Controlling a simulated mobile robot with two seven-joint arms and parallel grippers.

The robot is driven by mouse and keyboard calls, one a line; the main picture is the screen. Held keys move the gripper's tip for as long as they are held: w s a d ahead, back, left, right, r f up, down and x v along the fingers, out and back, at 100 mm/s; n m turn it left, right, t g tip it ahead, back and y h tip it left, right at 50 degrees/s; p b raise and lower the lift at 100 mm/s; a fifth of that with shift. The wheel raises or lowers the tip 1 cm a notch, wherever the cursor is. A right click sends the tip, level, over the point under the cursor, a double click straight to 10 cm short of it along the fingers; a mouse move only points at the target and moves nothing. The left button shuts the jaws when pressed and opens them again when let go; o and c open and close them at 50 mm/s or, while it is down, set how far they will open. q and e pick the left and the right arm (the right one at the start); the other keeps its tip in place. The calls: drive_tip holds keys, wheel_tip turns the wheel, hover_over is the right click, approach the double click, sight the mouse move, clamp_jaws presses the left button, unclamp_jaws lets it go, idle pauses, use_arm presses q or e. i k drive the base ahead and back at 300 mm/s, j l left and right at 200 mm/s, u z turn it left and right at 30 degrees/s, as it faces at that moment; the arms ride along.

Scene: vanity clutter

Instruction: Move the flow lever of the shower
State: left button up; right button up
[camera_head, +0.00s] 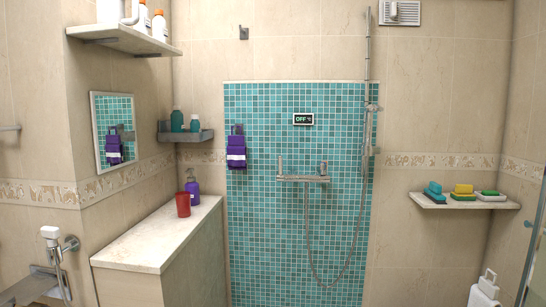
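The shower mixer (303,179) is a grey horizontal bar on the teal mosaic wall, straight ahead. A thin upright lever (280,166) stands at its left end, and a shorter upright part (323,169) stands near its right end. I cannot tell from their shape which one is the flow lever. A small black display (303,119) above the mixer reads OFF. A hose (318,272) hangs in a loop from the mixer toward the vertical shower rail (367,90). Neither of my grippers is in view.
A stone-topped ledge (130,245) at left holds a red cup (183,205) and a purple pump bottle (193,187). A shelf (440,204) at right holds sponges. A white object (484,290) stands bottom right. The space before the mosaic looks clear.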

sight(281, 176)
drive_tip(key=i+j, duration=0.1)
drive_tip(key=i, duration=0.5)
drive_tip(key=i+j, duration=0.15)
drive_tip(key=i, duration=0.45)
drive_tip(key=i+l+z, duration=0.15)
drive_tip(key=i, duration=0.45)
drive_tip(key=i+l+z, duration=0.15)
drive_tip(key=i, duration=0.4)
